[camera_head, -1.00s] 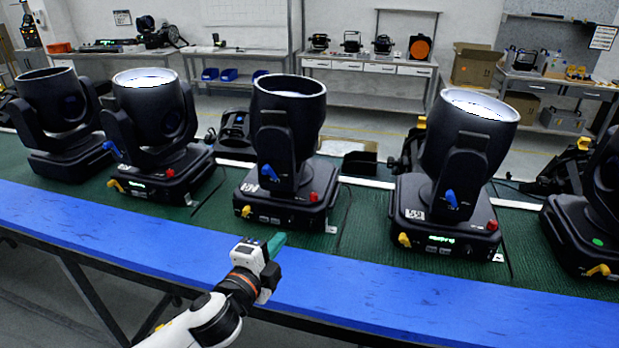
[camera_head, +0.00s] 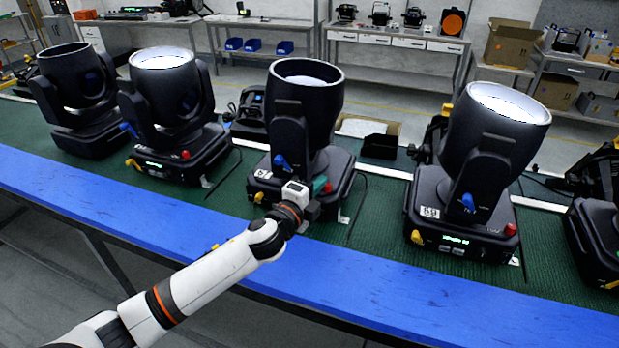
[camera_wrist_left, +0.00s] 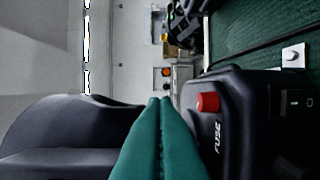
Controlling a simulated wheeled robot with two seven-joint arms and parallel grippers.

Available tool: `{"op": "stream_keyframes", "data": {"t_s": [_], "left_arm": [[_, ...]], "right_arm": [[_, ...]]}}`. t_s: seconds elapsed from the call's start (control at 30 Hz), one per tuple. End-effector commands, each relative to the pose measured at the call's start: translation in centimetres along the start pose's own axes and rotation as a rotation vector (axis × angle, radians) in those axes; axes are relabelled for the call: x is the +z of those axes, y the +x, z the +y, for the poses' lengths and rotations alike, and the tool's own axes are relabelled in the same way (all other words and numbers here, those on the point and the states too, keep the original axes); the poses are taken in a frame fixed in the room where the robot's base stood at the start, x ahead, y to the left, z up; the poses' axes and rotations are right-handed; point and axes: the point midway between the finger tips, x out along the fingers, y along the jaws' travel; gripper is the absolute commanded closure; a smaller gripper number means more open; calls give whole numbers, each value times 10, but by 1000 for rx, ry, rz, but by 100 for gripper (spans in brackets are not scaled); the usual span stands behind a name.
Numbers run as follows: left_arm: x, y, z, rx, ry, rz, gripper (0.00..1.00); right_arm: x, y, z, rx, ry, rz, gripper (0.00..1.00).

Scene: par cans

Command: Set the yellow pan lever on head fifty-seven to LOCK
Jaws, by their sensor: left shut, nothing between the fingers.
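Several black moving heads stand in a row on the green mat. The middle head (camera_head: 303,110) has a blue lever (camera_head: 281,163), a yellow lever (camera_head: 259,198) at the left of its base and a red knob (camera_head: 327,188) at the right. Its white label is too small to read. My left gripper (camera_head: 319,185) is at the front right of this head's base, beside the red knob. In the left wrist view its teal fingers (camera_wrist_left: 160,130) are shut with nothing between them, left of the red knob (camera_wrist_left: 208,102) marked FUSE. My right gripper is out of view.
The head to the right (camera_head: 494,130), whose label seems to read 59, has a yellow lever (camera_head: 417,237) at its base. Another head (camera_head: 171,100) stands to the left.

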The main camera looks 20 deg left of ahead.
Motion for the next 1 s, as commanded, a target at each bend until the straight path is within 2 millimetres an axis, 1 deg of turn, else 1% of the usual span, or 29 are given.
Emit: {"op": "stream_keyframes", "data": {"t_s": [0.03, 0.2, 0.4, 0.57, 0.67, 0.8, 1.0], "left_arm": [[-6, -2, 2, -1, 1, 1, 100], [-16, -6, 1, 1, 0, 0, 100], [-18, -7, 0, 2, -1, -1, 100], [-18, -7, 0, 1, -1, -1, 100], [-24, -11, 0, -1, 0, 0, 100], [-38, -20, 0, -1, 1, 1, 100], [-40, -20, 1, 1, 1, 2, 100]], "right_arm": [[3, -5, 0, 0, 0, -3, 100], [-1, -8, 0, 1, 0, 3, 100], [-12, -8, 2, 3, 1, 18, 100], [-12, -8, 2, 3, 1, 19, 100], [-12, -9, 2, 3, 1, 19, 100], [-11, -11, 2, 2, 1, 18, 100], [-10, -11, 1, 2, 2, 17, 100]]}}
